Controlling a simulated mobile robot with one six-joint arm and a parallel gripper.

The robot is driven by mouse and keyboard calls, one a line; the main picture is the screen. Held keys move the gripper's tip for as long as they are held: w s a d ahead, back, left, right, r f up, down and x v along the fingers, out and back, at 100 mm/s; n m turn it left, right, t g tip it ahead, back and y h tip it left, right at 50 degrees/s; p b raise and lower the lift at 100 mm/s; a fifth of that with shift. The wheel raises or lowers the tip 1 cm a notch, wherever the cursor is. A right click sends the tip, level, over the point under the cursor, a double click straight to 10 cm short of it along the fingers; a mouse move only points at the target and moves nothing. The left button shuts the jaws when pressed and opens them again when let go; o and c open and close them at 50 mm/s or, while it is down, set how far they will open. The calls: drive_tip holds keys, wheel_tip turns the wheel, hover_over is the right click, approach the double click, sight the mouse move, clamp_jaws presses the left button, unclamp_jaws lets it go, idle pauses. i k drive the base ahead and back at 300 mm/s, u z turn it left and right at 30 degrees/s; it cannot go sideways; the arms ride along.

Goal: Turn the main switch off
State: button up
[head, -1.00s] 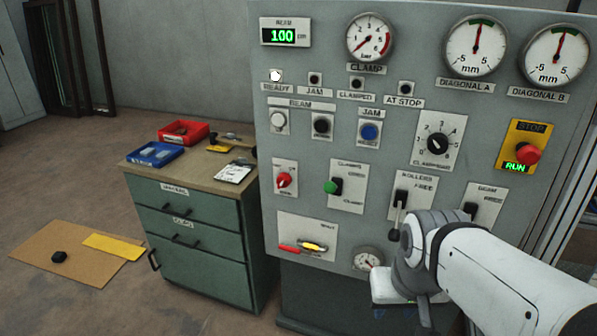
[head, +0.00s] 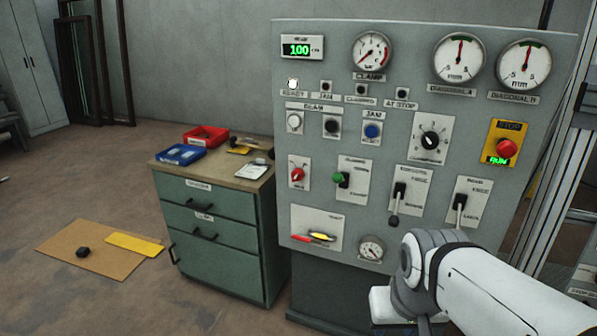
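The main switch appears to be the red rotary knob (head: 297,175) on a white plate at the left of the grey control panel (head: 283,130). Its label is too blurred to read surely. The knob sits tilted on its plate, and nothing touches it. My white arm comes in from the lower right, and its grey wrist joint is low in front of the panel, right of and below the knob. My gripper's fingertips do not show; they are below the picture or hidden behind the wrist.
Two levers and a red stop button (head: 506,148) are farther right. A green drawer cabinet (head: 215,245) stands left of the panel; cardboard (head: 60,250) lies on the floor.

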sight(297, 174)
drive_tip(key=u, duration=0.05)
drive_tip(key=i, duration=0.9)
drive_tip(key=z, duration=0.05)
